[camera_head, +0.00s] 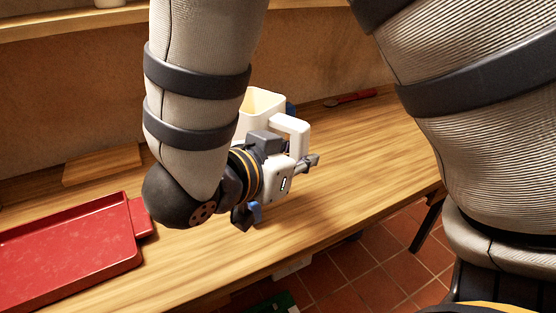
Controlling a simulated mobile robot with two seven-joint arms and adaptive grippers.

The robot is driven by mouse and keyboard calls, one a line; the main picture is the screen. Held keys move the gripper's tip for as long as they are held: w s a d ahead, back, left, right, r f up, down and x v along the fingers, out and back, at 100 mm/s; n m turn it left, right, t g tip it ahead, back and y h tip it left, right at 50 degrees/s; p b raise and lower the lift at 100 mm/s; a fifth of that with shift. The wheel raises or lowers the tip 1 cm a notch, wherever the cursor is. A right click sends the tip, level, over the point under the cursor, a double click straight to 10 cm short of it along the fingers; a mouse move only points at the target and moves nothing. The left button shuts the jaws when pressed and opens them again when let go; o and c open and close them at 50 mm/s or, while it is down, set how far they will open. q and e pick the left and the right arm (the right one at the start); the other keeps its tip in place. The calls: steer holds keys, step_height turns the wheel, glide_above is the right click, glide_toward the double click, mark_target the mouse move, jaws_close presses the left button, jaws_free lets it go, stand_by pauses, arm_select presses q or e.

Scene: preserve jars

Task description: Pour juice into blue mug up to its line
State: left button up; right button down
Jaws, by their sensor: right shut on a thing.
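A white jug (262,103) with a squared handle (293,124) stands out behind my right gripper (290,170). It looks about upright, and its lower part is hidden by the gripper and arm. My right gripper is shut at the lower end of the handle; its finger contact is partly hidden. A small blue patch (290,108) shows just behind the jug at its right; I cannot tell if it is the blue mug. No juice or fill line can be made out. My left gripper is not in view.
A red tray (133,228) lies on the wooden counter (360,165) at the left. A wooden board (100,166) lies near the wall. A red utensil (350,98) lies at the back right. Counter right of the gripper is clear. Tiled floor lies beyond the front edge.

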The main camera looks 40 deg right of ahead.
steer(key=shift+s+a, duration=0.1)
steer(key=shift+s, duration=0.05)
steer(key=shift+d, duration=0.2)
steer(key=shift+s+f+n, duration=0.2)
steer(key=shift+f+n, duration=0.05)
steer(key=shift+f, duration=0.45)
steer(key=shift+s+f+n, duration=0.2)
steer(key=shift+f+n, duration=0.05)
steer(key=shift+f, duration=0.4)
steer(key=shift+r, duration=0.1)
